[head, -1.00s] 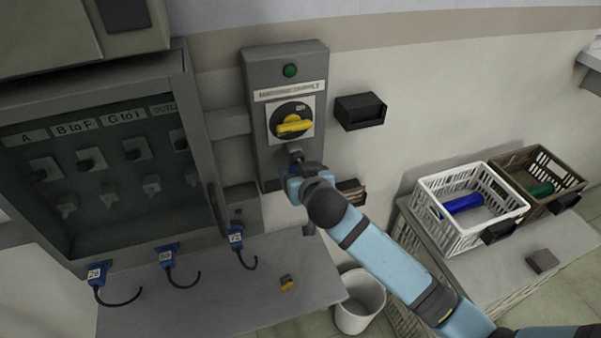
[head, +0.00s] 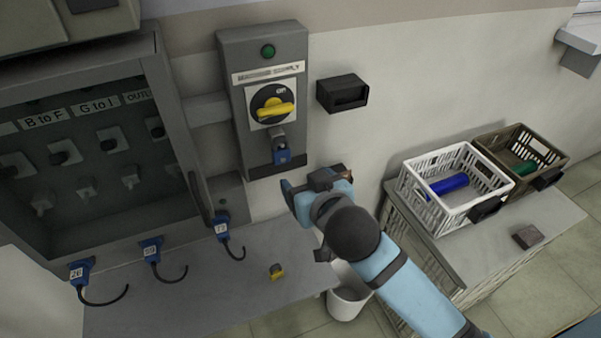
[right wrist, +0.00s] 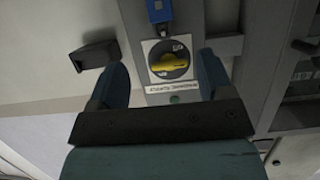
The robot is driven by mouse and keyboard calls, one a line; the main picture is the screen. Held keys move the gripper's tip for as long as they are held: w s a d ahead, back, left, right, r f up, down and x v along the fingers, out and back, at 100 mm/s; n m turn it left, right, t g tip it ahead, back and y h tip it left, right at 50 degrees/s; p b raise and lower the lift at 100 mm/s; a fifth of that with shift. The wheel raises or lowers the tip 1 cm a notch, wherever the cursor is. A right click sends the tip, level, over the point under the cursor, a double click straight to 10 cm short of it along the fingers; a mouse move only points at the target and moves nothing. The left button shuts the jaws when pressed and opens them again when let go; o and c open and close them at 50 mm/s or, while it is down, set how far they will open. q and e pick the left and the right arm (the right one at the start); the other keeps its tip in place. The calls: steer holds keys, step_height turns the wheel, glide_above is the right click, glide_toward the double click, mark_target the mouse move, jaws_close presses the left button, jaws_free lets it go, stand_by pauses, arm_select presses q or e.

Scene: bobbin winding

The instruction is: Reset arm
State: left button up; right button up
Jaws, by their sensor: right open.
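My right gripper (head: 308,190) is open and empty, below and to the right of the grey machine supply box (head: 232,115). In the right wrist view its two fingers (right wrist: 162,85) stand apart, with the box's switch seen between them. The yellow rotary switch handle (head: 277,111) lies roughly level on its black dial; it also shows in the right wrist view (right wrist: 170,61). A blue padlock-like piece (head: 281,154) hangs at the box's lower part, apart from the gripper; it shows in the right wrist view (right wrist: 158,10). My left gripper is not in view.
A glass-fronted cabinet (head: 195,150) stands at left, with blue tagged hooks below it. A black wall holder (head: 342,93) is right of the box. A white crate (head: 440,215) and a brown crate (head: 545,158) sit on the right table. A white bin (head: 347,306) stands below my arm.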

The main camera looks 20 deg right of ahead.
steer(key=shift+s, duration=0.15)
steer(key=s+d+f+n+g+y, duration=0.1)
steer(key=s+f, duration=0.4)
steer(key=f, duration=0.4)
steer(key=s+d+f+g+y, duration=0.1)
steer(key=s+f, duration=0.4)
steer(key=f, duration=0.4)
steer(key=s+f+n+g+p, duration=0.1)
steer(key=s+f, duration=0.4)
steer(key=f, duration=0.5)
steer(key=shift+d+n+y, duration=0.3)
steer(key=shift+d+y, duration=0.1)
